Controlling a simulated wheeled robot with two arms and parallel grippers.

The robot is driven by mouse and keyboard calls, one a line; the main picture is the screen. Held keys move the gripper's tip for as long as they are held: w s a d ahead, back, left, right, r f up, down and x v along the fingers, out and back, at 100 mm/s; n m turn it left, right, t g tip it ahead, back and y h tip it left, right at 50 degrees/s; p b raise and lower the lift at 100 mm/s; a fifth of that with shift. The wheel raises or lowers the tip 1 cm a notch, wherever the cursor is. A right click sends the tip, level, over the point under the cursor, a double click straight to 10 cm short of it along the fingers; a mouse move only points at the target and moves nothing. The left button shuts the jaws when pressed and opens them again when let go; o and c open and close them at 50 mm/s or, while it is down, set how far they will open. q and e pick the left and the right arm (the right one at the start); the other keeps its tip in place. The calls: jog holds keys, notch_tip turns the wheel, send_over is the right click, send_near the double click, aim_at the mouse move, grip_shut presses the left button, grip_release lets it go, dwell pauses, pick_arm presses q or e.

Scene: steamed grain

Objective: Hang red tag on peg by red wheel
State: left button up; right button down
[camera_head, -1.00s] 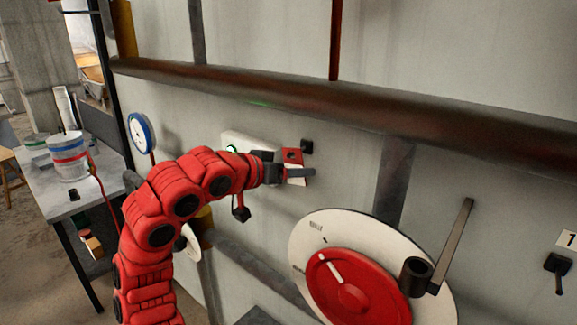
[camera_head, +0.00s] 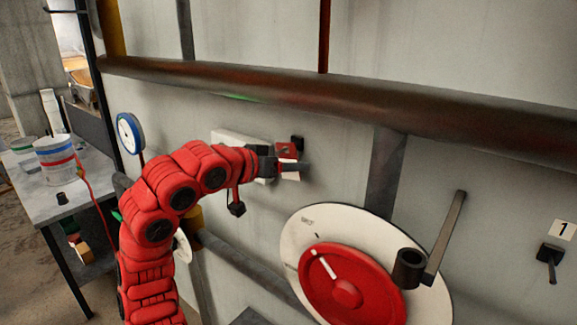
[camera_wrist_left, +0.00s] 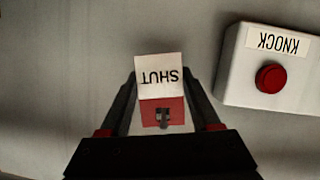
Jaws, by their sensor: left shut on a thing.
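The red tag (camera_head: 287,150) has a red top and a white lower part. In the left wrist view, the white part (camera_wrist_left: 160,76) reads SHUT, upside down. My left gripper (camera_head: 283,165) is shut on the tag, near the wall. A black peg mount (camera_head: 298,142) on the wall shows just behind the tag's upper right edge. A dark shape (camera_wrist_left: 163,117) shows at the tag's red end in the wrist view; I cannot tell whether the peg is through the hole. The red wheel (camera_head: 347,292) with its white dial is on the wall, lower right. My right gripper is out of view.
A white box (camera_wrist_left: 238,85) labelled KNOCK with a red button (camera_wrist_left: 271,78) is beside the gripper. A dark pipe (camera_head: 330,98) crosses the wall above. A lever (camera_head: 445,240) stands right of the wheel. A blue-rimmed gauge (camera_head: 130,132) and a table (camera_head: 45,190) are left.

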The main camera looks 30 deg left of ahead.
pick_arm(q)
jog(key=o, duration=1.5)
jog(key=shift+c, duration=0.2)
jog(key=b+v, duration=0.7)
jog(key=v, duration=1)
jog(key=shift+s, duration=0.2)
